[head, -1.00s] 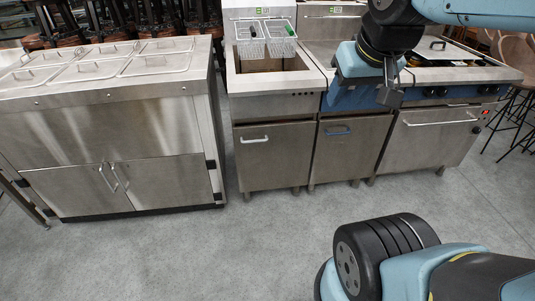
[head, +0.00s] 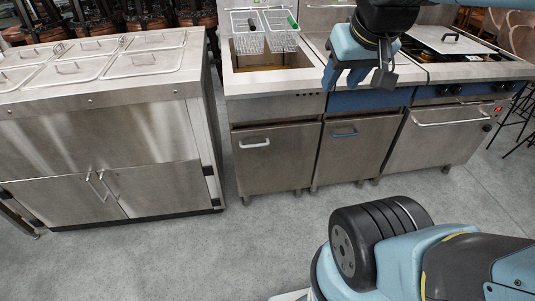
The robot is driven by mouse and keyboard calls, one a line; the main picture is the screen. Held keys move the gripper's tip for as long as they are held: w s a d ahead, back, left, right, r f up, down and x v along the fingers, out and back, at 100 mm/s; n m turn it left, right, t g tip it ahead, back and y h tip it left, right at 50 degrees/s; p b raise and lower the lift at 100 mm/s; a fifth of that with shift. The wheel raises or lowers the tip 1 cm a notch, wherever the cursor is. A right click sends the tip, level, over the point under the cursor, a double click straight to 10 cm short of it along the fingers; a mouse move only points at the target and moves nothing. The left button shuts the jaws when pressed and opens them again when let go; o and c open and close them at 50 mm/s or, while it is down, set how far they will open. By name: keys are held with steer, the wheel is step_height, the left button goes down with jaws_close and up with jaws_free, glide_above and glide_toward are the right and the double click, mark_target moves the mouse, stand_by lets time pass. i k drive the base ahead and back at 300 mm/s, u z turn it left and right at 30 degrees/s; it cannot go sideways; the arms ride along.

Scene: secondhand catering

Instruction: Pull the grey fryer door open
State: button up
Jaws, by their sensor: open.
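The grey fryer door (head: 275,165) is shut on the front of the fryer (head: 275,108), left of the blue-handled cabinet door. Its pale bar handle (head: 254,144) lies level near the top left of the door. My gripper (head: 358,78) is open and empty. It hangs in front of the upper part of the middle unit, above and to the right of the pale handle and clear of it. Nothing hides the fryer door or its handle.
Two wire baskets (head: 264,42) sit over the fryer well. A door with a blue handle (head: 345,134) is to the right, then a cooker with an oven door (head: 425,137). A steel counter with lidded pans (head: 105,125) stands left. Grey floor (head: 200,255) in front is clear.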

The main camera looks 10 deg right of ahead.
mark_target(269, 159)
steer(key=u, duration=0.2)
steer(key=i, duration=0.35)
steer(key=z, duration=0.75)
steer(key=k, duration=1.45)
steer(key=u, duration=0.6)
steer(key=i, duration=1)
steer(key=z, duration=0.1)
